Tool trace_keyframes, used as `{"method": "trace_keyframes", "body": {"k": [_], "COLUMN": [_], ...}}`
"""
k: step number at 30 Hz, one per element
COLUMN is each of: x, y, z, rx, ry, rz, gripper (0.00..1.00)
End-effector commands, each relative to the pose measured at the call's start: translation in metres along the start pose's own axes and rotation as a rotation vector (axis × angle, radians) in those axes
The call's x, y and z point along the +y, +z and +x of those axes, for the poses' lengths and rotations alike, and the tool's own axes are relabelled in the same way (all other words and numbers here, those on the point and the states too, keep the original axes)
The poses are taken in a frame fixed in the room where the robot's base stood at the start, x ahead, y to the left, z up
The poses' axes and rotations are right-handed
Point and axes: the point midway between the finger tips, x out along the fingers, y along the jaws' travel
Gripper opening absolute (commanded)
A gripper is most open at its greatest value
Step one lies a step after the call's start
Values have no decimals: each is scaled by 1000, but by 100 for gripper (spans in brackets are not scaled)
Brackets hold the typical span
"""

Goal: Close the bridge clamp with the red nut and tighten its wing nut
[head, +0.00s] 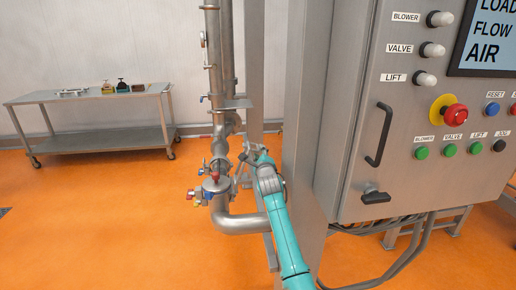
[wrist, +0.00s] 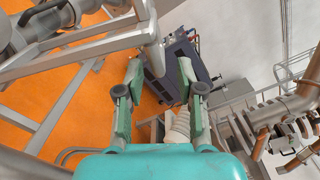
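A metal pipe assembly with clamps (head: 216,188) stands in the middle of the head view. A red part (head: 214,175) shows on top of a round fitting there, and another red part (head: 190,193) sticks out at its left; I cannot tell which is the bridge clamp's red nut. Blue parts (head: 208,193) show beside them. My gripper (head: 243,160) is just right of the pipes, small and partly hidden by my arm. In the wrist view my gripper (wrist: 159,68) is open, with nothing visible held between its fingers. No red nut can be made out there.
A grey control cabinet (head: 350,150) with buttons and a handle stands close at the right. A wheeled metal table (head: 80,97) with small items stands at the back left. A bent pipe (head: 240,223) runs low beside my arm. Orange floor is clear at the left.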

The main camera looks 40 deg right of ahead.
Motion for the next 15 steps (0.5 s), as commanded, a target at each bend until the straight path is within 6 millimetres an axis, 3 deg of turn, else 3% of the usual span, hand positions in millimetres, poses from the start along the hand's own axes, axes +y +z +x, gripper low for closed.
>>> {"method": "trace_keyframes", "body": {"k": [6,15], "x": [-1,0], "y": [0,0], "z": [33,56], "rx": [0,0], "ry": [0,0], "rz": [0,0], "gripper": [37,37]}}
